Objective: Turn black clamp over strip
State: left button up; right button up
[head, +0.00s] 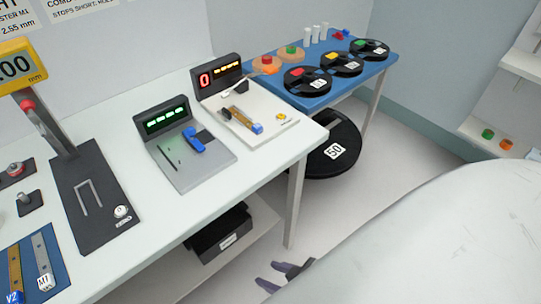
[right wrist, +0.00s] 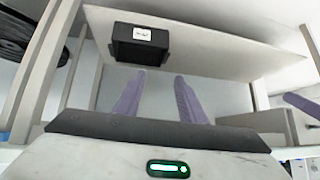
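A grey station (head: 205,165) with a green-lit display stands on the white table in the head view. On it are a blue part (head: 193,143), a small black piece (head: 204,136) beside it and a thin dark bar (head: 168,158). Which piece is the black clamp, and whether it lies over a strip, I cannot tell. My right gripper (head: 266,275) is below and in front of the table edge, far from the station. In the right wrist view its fingers (right wrist: 160,75) are apart with nothing between them. A purple finger (right wrist: 303,104), apparently my left gripper's, shows at that view's right edge.
A white station (head: 262,130) with a red digit and a brown strip stands right of the grey one. A blue table (head: 312,102) holds several black reels. A large black reel (head: 318,165) is below. A black box (head: 222,232) sits on the lower shelf.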

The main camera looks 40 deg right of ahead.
aim_at(227, 114)
jog(key=u, duration=1.55)
jog(key=k, duration=0.9)
jog(key=z, duration=1.35)
jog(key=i, duration=0.55)
jog(key=z, duration=0.1)
